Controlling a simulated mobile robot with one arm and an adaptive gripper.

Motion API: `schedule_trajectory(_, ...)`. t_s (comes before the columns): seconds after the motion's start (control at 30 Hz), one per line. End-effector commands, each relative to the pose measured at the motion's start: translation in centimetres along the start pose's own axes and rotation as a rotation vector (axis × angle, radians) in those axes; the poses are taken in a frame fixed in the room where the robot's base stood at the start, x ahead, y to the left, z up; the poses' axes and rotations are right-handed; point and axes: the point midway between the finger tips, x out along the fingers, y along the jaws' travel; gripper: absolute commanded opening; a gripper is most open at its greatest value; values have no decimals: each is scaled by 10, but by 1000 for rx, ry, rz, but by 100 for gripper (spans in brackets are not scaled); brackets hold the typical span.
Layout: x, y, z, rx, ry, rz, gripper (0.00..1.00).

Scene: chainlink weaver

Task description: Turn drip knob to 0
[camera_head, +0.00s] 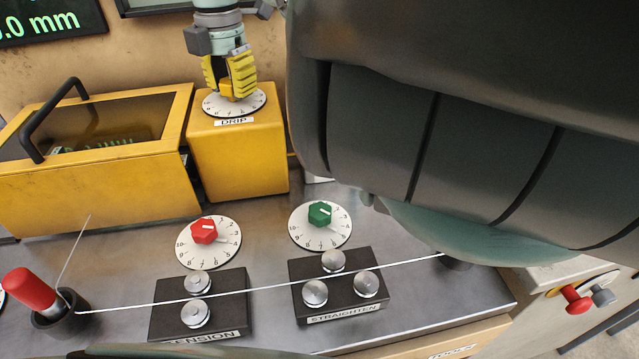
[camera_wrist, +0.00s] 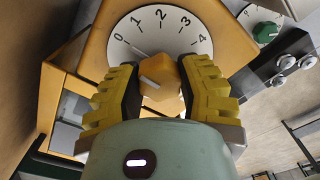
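The drip knob (camera_wrist: 160,84) is a yellow-orange faceted knob with a pale pointer line. It stands on a white round dial (camera_wrist: 160,28) numbered from 0, on top of the yellow box labelled DRIP (camera_head: 236,155). In the wrist view the pointer line slants up and left, roughly toward the 0. My gripper (camera_wrist: 158,88) has its yellow ribbed fingers on both sides of the knob, with the dark pads against it. In the head view my gripper (camera_head: 231,78) reaches down onto the knob from above and the fingers partly hide it.
A yellow case with a dark window and black handle (camera_head: 60,110) stands left of the DRIP box. In front are a red knob (camera_head: 204,231), a green knob (camera_head: 320,213), roller blocks and a taut white wire. My arm hides the upper right of the head view.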

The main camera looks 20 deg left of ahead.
Motion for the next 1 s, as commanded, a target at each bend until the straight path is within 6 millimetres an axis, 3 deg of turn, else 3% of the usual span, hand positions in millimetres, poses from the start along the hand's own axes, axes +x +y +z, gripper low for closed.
schedule_trajectory(0.07,1,0,1,1,-2,1,47)
schedule_trajectory(0.3,0,0,0,1,-1,0,71)
schedule_trajectory(0.8,-1,0,0,8,0,0,72)
schedule_trajectory(1.0,-4,-1,0,124,3,-3,72)
